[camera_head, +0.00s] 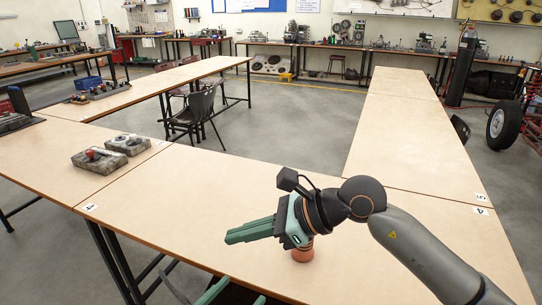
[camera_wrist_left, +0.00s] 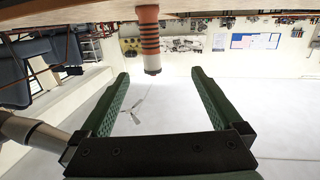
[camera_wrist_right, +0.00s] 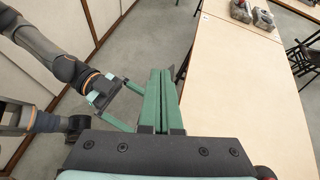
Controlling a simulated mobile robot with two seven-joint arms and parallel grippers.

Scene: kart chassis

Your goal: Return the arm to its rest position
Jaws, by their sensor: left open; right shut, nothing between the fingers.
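My right gripper (camera_head: 236,233) reaches in from the right in the head view, above the near table, its green fingers together and empty. In the right wrist view its fingers (camera_wrist_right: 160,75) lie side by side with nothing between them. My left gripper (camera_head: 235,293) shows only by its fingertips at the bottom edge of the head view. In the left wrist view, which is upside down, its fingers (camera_wrist_left: 160,75) are spread and empty. It also shows in the right wrist view (camera_wrist_right: 132,103), left of the right fingers and beside the table edge.
An orange ribbed upright object (camera_head: 303,252) stands on the near table (camera_head: 160,215), partly behind my right gripper. It shows inverted in the left wrist view (camera_wrist_left: 149,40). Two grey blocks (camera_head: 98,160) sit farther left. A chair (camera_head: 195,112) stands beyond. Much of the tabletop is clear.

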